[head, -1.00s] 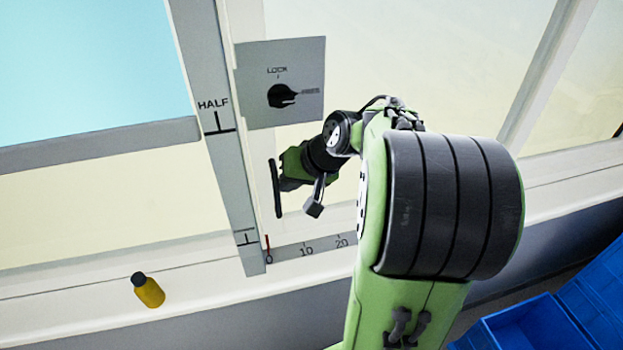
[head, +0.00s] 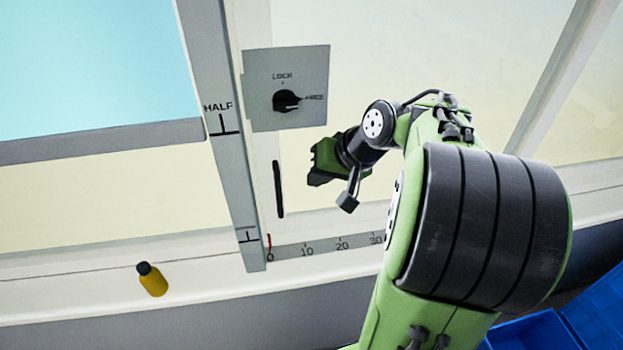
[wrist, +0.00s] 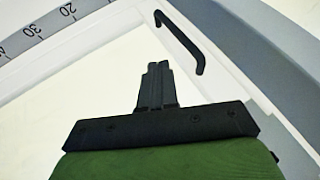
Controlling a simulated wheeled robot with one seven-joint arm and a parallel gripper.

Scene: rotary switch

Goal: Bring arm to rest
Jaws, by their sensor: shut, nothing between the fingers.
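My gripper (head: 318,166) is at the end of my green and black arm, to the right of the black bar handle (head: 278,188) and below the rotary switch, apart from both in the picture. In the wrist view my gripper (wrist: 157,82) has its two black fingers together, with nothing between them. The black handle (wrist: 182,40) shows beyond the fingertips there. The rotary switch (head: 287,100) is a black knob on a grey plate (head: 260,62), marked LOCK above and with a smaller, hard to read word at its right. Its pointer is turned toward the right.
A yellow bottle (head: 153,280) with a dark cap lies or stands on the ledge at lower left. A grey post (head: 222,110) marked HALF and a number scale (head: 322,245) border the panel. Blue bins (head: 535,332) are at lower right.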

